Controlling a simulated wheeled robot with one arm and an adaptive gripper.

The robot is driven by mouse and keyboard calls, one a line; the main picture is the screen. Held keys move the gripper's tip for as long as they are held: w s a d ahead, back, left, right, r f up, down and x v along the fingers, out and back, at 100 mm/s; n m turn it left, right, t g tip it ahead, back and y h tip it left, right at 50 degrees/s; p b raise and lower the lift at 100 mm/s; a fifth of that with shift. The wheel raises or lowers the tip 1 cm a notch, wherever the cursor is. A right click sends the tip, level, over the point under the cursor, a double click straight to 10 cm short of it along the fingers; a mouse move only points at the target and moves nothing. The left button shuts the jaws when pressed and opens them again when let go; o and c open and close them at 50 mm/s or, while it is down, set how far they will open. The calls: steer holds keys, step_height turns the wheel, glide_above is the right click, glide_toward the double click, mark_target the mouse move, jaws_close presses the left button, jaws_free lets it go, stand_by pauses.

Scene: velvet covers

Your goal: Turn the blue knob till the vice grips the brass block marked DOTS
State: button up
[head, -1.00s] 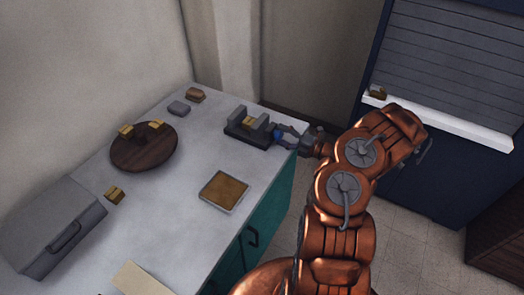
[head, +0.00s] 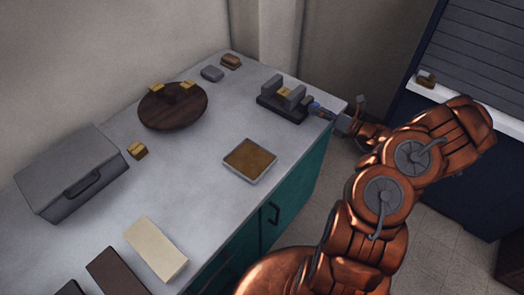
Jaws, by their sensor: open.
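The dark grey vice (head: 270,101) stands on the counter near its far right corner. A brass block (head: 285,92) sits between its jaws; its marking is too small to read, and I cannot tell whether the jaws touch it. The blue knob (head: 314,106) is on the vice's right side, partly hidden by my gripper. My gripper (head: 322,110) is open at the knob, at the counter's right edge; I cannot tell whether its fingers touch the knob.
A round wooden board (head: 172,112) carries brass blocks (head: 158,89); another block (head: 137,151) lies nearby. A grey lidded box (head: 70,180), a brown-topped tray (head: 250,160) and a cream slab (head: 156,248) are on the counter (head: 210,210). The counter around the tray is clear.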

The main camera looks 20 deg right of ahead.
steer(key=shift+f+n+b, duration=0.2)
steer(key=shift+n+b, duration=2.7)
steer(key=shift+b, duration=1.7)
steer(key=v, duration=0.8)
steer(key=a+r+n+g+y+p, duration=0.1)
steer(key=a+r+n+g+y, duration=0.2)
steer(key=a, duration=0.5)
steer(key=a+r+n+g+y+p, duration=0.1)
steer(key=a+r+n+g, duration=0.3)
steer(key=a, duration=0.5)
steer(key=s+a+r+n+g+p, duration=0.2)
steer(key=s+a+n+g, duration=0.4)
steer(key=a, duration=0.7)
steer(key=shift+s+r+n+h, duration=0.35)
steer(key=shift+s+n, duration=0.6)
steer(key=shift+n, duration=0.65)
steer(key=shift+f, duration=0.1)
